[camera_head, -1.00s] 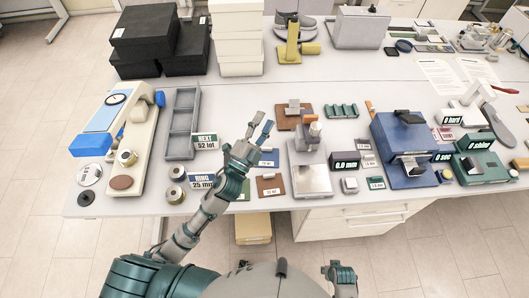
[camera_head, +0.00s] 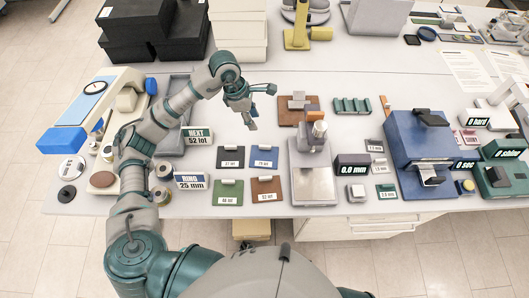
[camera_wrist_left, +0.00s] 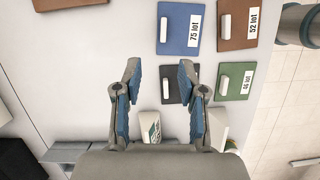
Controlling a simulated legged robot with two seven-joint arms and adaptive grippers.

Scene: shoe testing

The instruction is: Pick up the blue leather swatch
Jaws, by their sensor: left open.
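The blue leather swatch (camera_head: 263,152) lies flat on the table, with a white raised tab and a "75 lot" label. My left gripper (camera_head: 262,107) is open and empty, above the table on the far side of the swatches. That dark swatch (camera_head: 231,152) lies just left of the blue one. My right gripper is out of view.
A green swatch (camera_head: 227,184) and a brown swatch (camera_head: 267,182) lie nearer the table edge. A scale-like device (camera_head: 313,184) stands right of the swatches. A grey tray (camera_head: 178,84) and a white-and-blue device (camera_head: 85,103) are at left.

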